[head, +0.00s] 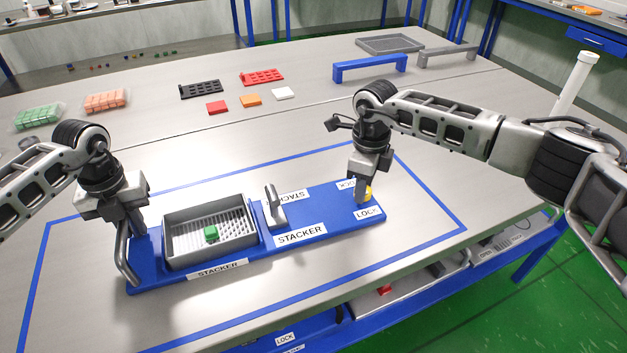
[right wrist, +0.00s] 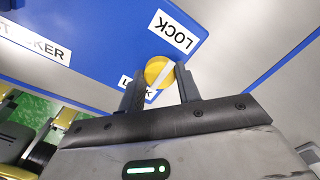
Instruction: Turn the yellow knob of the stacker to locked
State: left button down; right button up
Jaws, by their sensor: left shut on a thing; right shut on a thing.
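The blue stacker (head: 345,212) lies on the table inside a blue tape outline. Its yellow knob (head: 368,194) is at the right end, partly hidden by my right gripper (head: 363,190). The right wrist view shows the round knob (right wrist: 155,70) with a pale diagonal stripe, between the two fingers of my right gripper (right wrist: 160,88), which is shut on it. LOCK labels (right wrist: 172,32) lie on both sides of the knob. My left gripper (head: 127,218) is shut on the grey handle (head: 122,258) at the stacker's left end.
A grey tray (head: 255,238) with a green cube (head: 211,233) sits on the stacker, beside an upright grey lever (head: 273,204). Behind are black and red racks (head: 262,77), small coloured tiles (head: 251,100) and a blue bracket (head: 370,66). The table in front is clear.

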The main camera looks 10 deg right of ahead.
jog(key=shift+r, duration=0.1)
jog(key=o, duration=1)
notch_tip(320, 180, up, 12)
pick_arm(q)
jog(key=c, duration=1.3)
grip_release()
jog(key=shift+r, duration=0.1)
